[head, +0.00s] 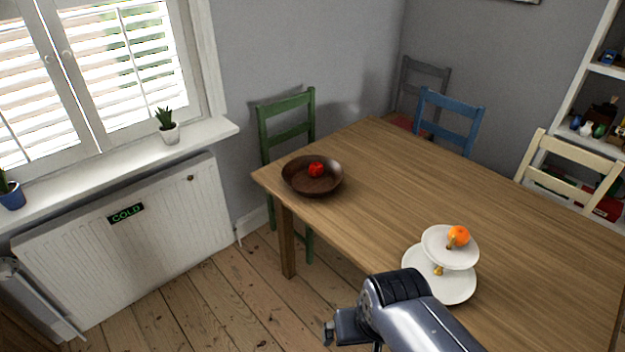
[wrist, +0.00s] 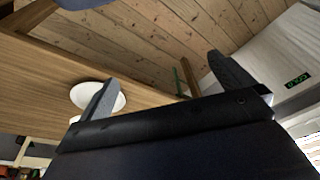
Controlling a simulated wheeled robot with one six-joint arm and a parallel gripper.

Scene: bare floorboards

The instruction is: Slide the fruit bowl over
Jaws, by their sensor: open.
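The fruit bowl (head: 298,184) is a dark brown, round, wide bowl. It stands upright on the wooden table (head: 400,190), near the table's left corner in the head view. A red apple (head: 316,169) lies in it. My gripper (head: 340,331) is at the bottom of the head view, well in front of the bowl and apart from it, beside the table's near edge. In the wrist view the two fingers of my gripper (wrist: 165,88) are spread wide with nothing between them. I cannot make out the bowl in the wrist view.
A white two-tier stand (head: 451,287) with an orange fruit (head: 458,236) stands on the table just beyond my arm. Green (head: 287,130), blue (head: 449,120) and cream chairs (head: 566,168) stand around the table. A white radiator (head: 125,240) is at left. The tabletop right of the bowl is clear.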

